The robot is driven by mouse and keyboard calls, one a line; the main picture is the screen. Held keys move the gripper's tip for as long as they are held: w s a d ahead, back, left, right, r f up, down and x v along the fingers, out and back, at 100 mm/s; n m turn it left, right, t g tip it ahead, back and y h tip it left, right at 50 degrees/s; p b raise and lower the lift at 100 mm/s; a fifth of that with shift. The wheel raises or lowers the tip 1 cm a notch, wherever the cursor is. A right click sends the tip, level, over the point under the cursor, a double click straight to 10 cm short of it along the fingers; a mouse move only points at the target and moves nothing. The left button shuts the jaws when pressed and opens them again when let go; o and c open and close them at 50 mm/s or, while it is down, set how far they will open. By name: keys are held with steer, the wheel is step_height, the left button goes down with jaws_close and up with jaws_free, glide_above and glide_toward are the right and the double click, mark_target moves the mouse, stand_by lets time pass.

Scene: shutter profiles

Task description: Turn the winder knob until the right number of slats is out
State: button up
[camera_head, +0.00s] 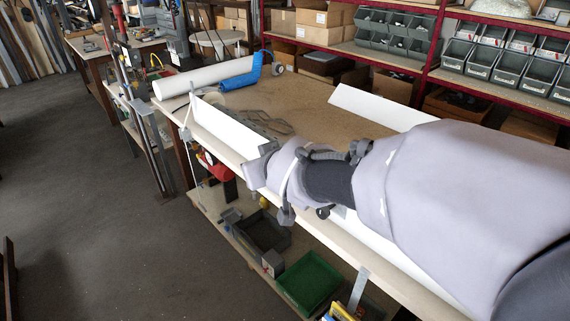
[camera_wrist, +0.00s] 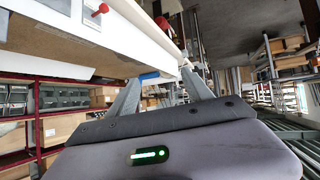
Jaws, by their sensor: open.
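A small red knob (camera_wrist: 100,10) shows at the top of the wrist view, beside a pale plate on a white panel. I cannot tell for sure that it is the winder knob. My gripper (camera_wrist: 160,78) is open, with its two grey fingers apart and nothing held between them. The knob is up and to the left of the fingertips in that view, clear of them. In the head view my arm crosses the bench and hides its middle, and I cannot make out the knob there. White upright strips (camera_head: 230,126) and (camera_head: 380,106) stand on the bench; I cannot count slats.
The wooden bench (camera_head: 315,100) carries a white roll (camera_head: 205,79) and a blue object (camera_head: 258,68) at its far left end. Red-framed shelves (camera_head: 400,65) with grey bins stand behind. A green crate (camera_head: 308,283) sits below the bench. Floor at left is clear.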

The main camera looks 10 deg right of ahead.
steer(key=w+a+f+n+h+p, duration=0.1)
steer(key=w+f+n+h+p, duration=0.15)
steer(key=w, duration=0.45)
steer(key=n+g+h+p, duration=0.1)
steer(key=n+h+p, duration=0.4)
steer(key=n+h, duration=1.05)
glide_toward(320, 215)
steer(key=shift+n, duration=0.4)
steer(key=b+x, duration=0.1)
steer(key=x, duration=0.9)
steer(key=shift+w+d+r, duration=0.1)
steer(key=shift+w+d, duration=0.15)
steer(key=shift+d, duration=0.05)
jaws_close()
